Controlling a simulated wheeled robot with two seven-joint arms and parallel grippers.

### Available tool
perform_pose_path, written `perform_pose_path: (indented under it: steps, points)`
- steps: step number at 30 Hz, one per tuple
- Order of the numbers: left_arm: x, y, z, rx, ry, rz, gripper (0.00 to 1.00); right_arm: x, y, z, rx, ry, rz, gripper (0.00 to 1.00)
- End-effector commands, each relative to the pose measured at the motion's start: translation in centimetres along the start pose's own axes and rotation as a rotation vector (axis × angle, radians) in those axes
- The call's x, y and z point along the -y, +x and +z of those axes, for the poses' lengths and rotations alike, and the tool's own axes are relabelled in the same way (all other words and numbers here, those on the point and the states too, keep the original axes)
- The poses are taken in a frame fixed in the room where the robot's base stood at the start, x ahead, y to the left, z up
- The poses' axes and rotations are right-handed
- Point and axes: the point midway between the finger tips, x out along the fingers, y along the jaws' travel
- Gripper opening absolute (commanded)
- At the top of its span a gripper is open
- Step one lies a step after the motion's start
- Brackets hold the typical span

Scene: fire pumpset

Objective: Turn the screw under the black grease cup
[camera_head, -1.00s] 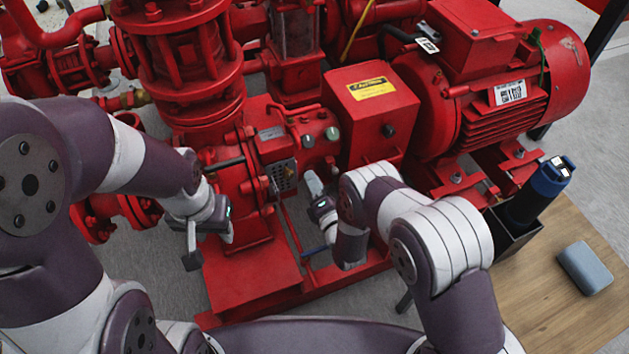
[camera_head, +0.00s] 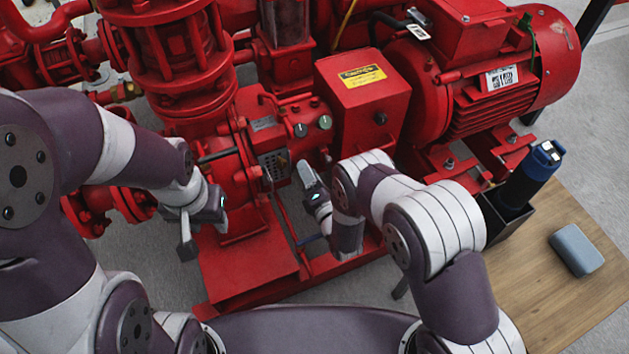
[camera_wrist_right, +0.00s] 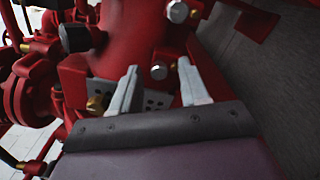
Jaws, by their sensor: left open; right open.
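The red pump's bearing housing faces me. In the right wrist view, a black cap (camera_wrist_right: 75,38), which may be the black grease cup, sits at the upper left. A brass fitting (camera_wrist_right: 95,104) lies below it beside a perforated plate; I cannot tell whether this is the screw. The perforated plate also shows in the head view (camera_head: 272,166). My right gripper (camera_head: 306,174) is open and empty in front of the housing, right of that plate; its two separated fingers show in the wrist view (camera_wrist_right: 158,82). My left gripper (camera_head: 202,232) is open and empty, left of the pump's front.
Two grey-green caps, one (camera_head: 301,130) left of the other (camera_head: 325,122), sit on the housing. A red guard box (camera_head: 363,95) and red motor (camera_head: 500,80) stand to the right. A wooden table (camera_head: 530,300) holds a grey case (camera_head: 577,250) and a black holder (camera_head: 505,222).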

Motion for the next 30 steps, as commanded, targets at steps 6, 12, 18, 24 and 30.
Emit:
perform_pose_path:
  steps: [6,12,18,24,30]
  points:
    - [0.0,-3.1,-0.4,0.000,0.000,0.000,0.43,-0.5,-5.4,0.3,-0.003,0.000,-0.007,0.45]
    - [0.0,-4.5,-0.6,0.000,0.000,0.000,0.43,-0.3,-10.2,0.2,-0.002,0.000,-0.006,0.45]
    - [0.0,-4.8,-0.6,0.000,0.000,0.000,0.43,-0.1,-12.1,0.1,-0.001,0.000,-0.003,0.45]
    - [0.0,-4.7,-0.6,0.000,0.000,0.000,0.43,0.0,-12.1,0.0,-0.001,0.000,-0.002,0.45]
    - [0.0,-4.7,-0.6,0.000,0.000,0.000,0.43,0.0,-12.1,0.0,-0.001,0.000,-0.002,0.45]
